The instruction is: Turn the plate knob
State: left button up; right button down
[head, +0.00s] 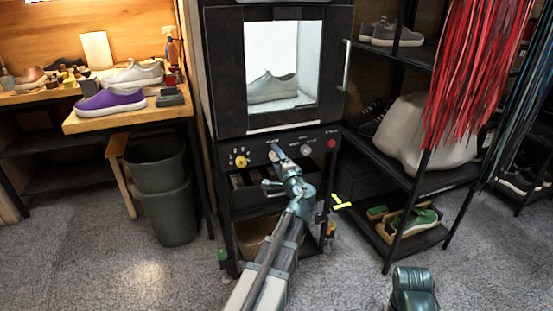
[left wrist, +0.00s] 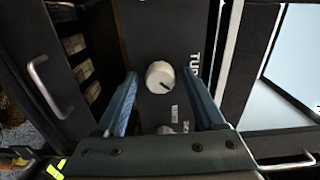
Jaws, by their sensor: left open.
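The oven-like cabinet has a dark control panel (head: 320,141) below its window. A white round knob (left wrist: 159,77) with a dark pointer line is in the middle of the left wrist view, beside a partly legible label starting "TU". My left gripper (head: 279,152) is open in front of the panel's middle. In the left wrist view its two blue fingers stand on either side of the white knob, and contact cannot be told. In the head view the gripper largely covers this knob. A second pale knob (head: 306,150) sits to its right, and a yellow knob (head: 240,161) to its left.
A red button (head: 332,143) is at the panel's right end. The cabinet window (head: 285,45) shows a grey shoe (head: 272,88) inside. Drawers with handles are below the panel. A shoe rack (head: 405,182) stands right, and a bin (head: 166,205) and workbench stand left.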

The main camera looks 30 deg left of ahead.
pick_arm(q)
jog(key=v, duration=1.3)
jog(key=shift+s+d, duration=0.25)
jog(key=shift+s, duration=0.05)
